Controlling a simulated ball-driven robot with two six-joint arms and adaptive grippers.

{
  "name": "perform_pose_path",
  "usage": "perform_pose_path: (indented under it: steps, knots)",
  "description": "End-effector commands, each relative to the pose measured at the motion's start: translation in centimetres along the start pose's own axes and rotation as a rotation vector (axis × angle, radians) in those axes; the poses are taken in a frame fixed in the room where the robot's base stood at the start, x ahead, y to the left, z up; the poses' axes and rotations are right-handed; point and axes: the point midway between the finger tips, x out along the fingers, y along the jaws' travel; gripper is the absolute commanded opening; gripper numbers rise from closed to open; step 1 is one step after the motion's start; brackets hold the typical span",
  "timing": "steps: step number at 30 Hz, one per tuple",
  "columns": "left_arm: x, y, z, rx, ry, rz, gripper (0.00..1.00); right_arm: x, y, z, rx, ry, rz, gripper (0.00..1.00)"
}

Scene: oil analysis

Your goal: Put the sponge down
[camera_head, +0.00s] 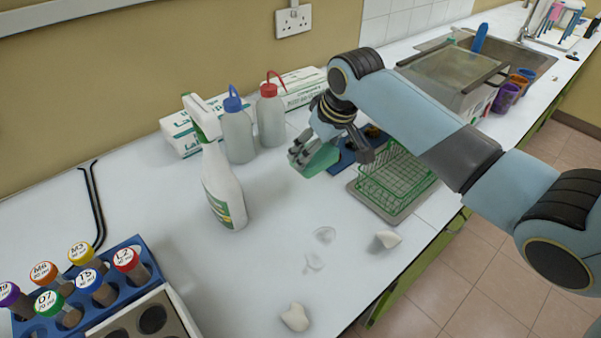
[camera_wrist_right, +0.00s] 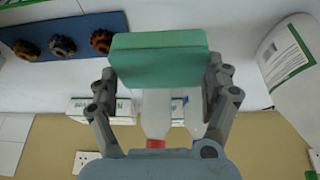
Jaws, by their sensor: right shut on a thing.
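The green sponge (camera_wrist_right: 158,60) is held between the fingers of my right gripper (camera_wrist_right: 160,75) in the right wrist view. In the head view the sponge (camera_head: 319,159) shows at the tips of my right gripper (camera_head: 303,155), over the white worktop (camera_head: 285,190). It is near the green wire rack and the blue holder. I cannot tell whether the sponge touches the worktop. My left gripper does not show in either view.
A spray bottle (camera_head: 223,190) and two wash bottles, blue-capped (camera_head: 238,135) and red-capped (camera_head: 270,118), stand left of the gripper. A green wire rack (camera_head: 395,180) stands to its right. A blue holder (camera_wrist_right: 65,37) is close by. White crumpled pieces (camera_head: 295,317) lie in front.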

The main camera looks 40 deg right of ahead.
Motion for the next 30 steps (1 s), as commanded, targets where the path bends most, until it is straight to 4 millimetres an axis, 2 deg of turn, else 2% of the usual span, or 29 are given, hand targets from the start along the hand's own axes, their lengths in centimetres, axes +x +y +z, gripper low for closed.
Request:
perform_pose_path:
  steps: [1, 3, 7, 10, 15, 18, 26, 27, 30]
  knots:
    - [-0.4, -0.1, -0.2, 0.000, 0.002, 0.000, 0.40, 0.5, -1.3, 0.1, 0.002, -0.003, -0.005, 0.57]
    - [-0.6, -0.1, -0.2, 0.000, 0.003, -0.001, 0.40, 1.3, -2.6, 0.3, 0.000, -0.002, -0.004, 0.57]
    - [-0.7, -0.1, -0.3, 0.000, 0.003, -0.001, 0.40, 2.1, -3.8, 0.5, -0.001, -0.001, 0.000, 0.57]
    - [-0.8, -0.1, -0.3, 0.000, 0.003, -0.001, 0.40, 2.7, -4.1, 0.7, -0.002, -0.002, 0.001, 0.57]
    - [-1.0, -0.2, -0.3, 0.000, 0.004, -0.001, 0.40, 5.1, -4.2, 1.7, -0.001, -0.003, 0.001, 0.57]
    - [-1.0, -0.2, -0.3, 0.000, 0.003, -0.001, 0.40, 5.9, -4.2, 2.0, -0.002, -0.001, 0.001, 0.57]
    - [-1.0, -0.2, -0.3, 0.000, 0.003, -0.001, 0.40, 6.0, -4.2, 2.1, -0.002, -0.001, 0.001, 0.57]
    - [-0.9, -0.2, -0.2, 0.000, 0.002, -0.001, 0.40, 6.0, -4.1, 2.1, -0.002, 0.000, 0.001, 0.85]
    - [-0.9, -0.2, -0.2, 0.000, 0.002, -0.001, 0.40, 6.0, -4.1, 2.1, -0.002, -0.001, 0.001, 0.99]
